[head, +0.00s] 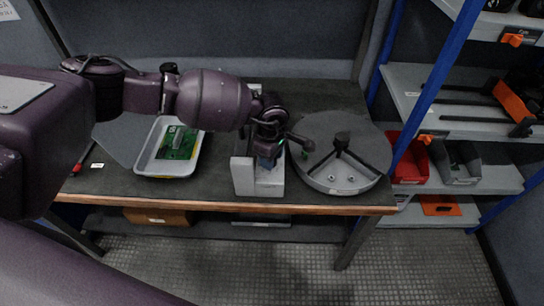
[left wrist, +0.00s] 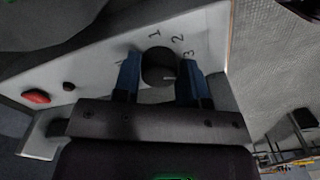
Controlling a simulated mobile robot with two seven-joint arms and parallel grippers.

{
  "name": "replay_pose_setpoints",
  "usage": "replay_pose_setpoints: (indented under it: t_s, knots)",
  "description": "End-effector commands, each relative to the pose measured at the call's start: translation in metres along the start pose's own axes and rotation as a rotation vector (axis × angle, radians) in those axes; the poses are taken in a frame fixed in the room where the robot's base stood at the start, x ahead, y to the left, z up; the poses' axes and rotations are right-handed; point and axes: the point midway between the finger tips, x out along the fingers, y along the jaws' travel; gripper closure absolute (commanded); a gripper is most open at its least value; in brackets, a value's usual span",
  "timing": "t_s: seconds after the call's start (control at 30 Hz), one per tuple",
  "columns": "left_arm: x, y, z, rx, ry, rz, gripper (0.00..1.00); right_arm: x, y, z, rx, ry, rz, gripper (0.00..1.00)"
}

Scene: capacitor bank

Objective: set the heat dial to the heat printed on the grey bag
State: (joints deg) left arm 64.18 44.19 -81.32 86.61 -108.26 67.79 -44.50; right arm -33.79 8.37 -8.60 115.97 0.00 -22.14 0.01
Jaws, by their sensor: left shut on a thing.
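The heat dial (left wrist: 158,66) is a dark round knob on a pale panel (left wrist: 90,66) in the left wrist view. The numbers 1, 2 and 3 are printed around it; another mark at its left is partly hidden by a finger. A short light line on the knob points right in the picture. My left gripper (left wrist: 160,78) is shut on the dial, one blue finger on each side. In the head view the left gripper (head: 268,150) is at the grey device (head: 244,178), and hides the dial. I cannot make out a grey bag. My right gripper is not in view.
A white tray (head: 147,168) with a green circuit board (head: 178,143) stands left of the device. A round grey unit (head: 365,150) with a dark knob stands close on its right. A red button (left wrist: 36,96) is on the panel. Blue-framed shelves (head: 480,150) stand at the right.

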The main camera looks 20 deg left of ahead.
Motion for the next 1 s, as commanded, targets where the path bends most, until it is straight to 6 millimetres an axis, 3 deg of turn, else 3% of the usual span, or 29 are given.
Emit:
replay_pose_setpoints:
  t_s: [0.5,1.0]
  knots:
    - [0.0007,-0.0011,0.0000,0.368,-0.001,0.001,0.85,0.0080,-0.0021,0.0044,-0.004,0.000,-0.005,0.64]
    - [-0.0011,-0.0010,-0.0004,0.453,0.000,0.002,0.85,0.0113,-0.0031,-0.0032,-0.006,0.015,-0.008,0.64]
